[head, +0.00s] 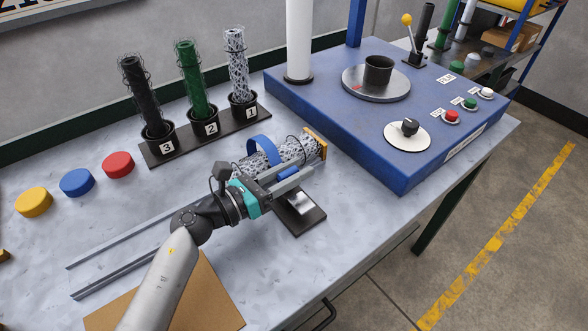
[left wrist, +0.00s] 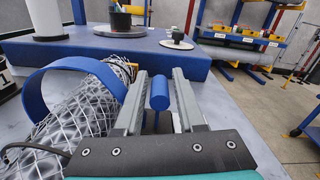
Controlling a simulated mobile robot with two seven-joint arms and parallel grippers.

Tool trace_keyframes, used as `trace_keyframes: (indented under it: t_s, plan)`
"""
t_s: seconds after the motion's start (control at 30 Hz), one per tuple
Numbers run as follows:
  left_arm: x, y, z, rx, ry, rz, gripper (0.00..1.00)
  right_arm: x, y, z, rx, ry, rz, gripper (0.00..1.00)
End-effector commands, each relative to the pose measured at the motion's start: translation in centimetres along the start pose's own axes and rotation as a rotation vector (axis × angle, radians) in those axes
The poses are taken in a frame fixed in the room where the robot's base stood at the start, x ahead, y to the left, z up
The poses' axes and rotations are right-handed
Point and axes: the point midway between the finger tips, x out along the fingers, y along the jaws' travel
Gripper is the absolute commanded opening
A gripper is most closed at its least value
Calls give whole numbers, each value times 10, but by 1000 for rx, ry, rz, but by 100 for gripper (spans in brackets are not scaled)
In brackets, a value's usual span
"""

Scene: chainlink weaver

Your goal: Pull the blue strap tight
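The blue strap (head: 262,146) arches as a wide, loose loop around a roll of chainlink mesh (head: 303,149) lying on the bench. In the left wrist view the strap (left wrist: 62,72) stands clear above the mesh roll (left wrist: 85,110). A short blue cylinder (left wrist: 159,93), seemingly the strap's pull end, is between the fingers of my left gripper (left wrist: 160,78). Thin gaps seem to show beside it, so the fingers look open around it. In the head view my left gripper (head: 304,169) is beside the roll's near side. My right gripper is out of view.
A black plate (head: 312,222) lies under the gripper. A rack (head: 158,159) with three mesh rolls stands behind. A blue machine box (head: 330,108) with knobs and buttons is to the right. Coloured discs (head: 77,183) and two metal rails (head: 120,242) are left.

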Motion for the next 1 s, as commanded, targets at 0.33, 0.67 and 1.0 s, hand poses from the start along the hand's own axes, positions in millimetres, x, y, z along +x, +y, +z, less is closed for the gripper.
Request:
trace_keyframes:
  t_s: [0.33,0.67,1.0]
  plan:
    - [0,0,0,0,0,0,0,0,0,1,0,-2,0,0]
    - [-1,0,0,0,1,0,0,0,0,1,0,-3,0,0]
    - [-1,0,0,0,1,0,0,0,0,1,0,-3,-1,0]
